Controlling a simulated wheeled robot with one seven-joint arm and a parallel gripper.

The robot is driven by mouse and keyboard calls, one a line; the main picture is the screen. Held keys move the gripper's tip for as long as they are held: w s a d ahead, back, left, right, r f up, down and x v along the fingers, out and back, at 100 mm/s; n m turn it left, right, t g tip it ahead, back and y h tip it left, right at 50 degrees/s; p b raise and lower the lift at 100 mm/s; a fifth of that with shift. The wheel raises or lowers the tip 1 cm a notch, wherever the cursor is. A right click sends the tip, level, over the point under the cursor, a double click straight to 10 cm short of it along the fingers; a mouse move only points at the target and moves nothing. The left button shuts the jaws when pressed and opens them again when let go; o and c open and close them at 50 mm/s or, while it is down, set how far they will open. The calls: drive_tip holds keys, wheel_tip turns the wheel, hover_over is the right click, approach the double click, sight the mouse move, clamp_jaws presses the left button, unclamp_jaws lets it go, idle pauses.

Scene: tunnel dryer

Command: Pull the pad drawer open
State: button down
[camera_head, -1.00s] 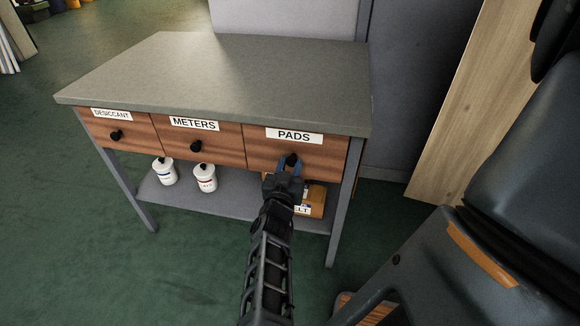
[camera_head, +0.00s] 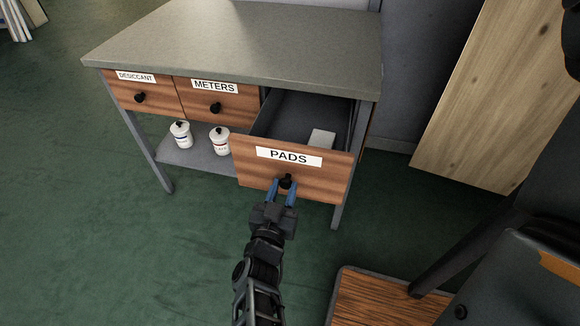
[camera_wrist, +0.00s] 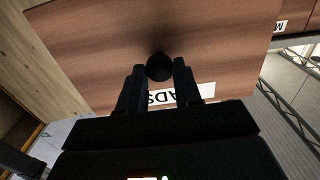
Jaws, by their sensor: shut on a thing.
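The pad drawer (camera_head: 318,174), with a wooden front and a white PADS label, stands well out from the bench at its right end. Its grey inside shows, with a white block (camera_head: 321,138) in it. My gripper (camera_head: 284,184) is shut on the drawer's round black knob (camera_head: 287,180), below the label. In the wrist view the fingers (camera_wrist: 160,78) lie on both sides of the knob (camera_wrist: 160,66), against the drawer front (camera_wrist: 210,40).
The DESICCANT drawer (camera_head: 125,92) and METERS drawer (camera_head: 200,97) are closed. White tubs (camera_head: 181,135) stand on the lower shelf (camera_head: 190,158). A wooden board (camera_head: 480,110) leans at the right. A wood-topped object (camera_head: 380,300) is on the floor at lower right. Green floor is clear at left.

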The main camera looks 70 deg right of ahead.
drive_tip(key=shift+s+a, duration=0.2)
drive_tip(key=shift+a, duration=2.65)
drive_tip(key=c, duration=0.8)
unclamp_jaws()
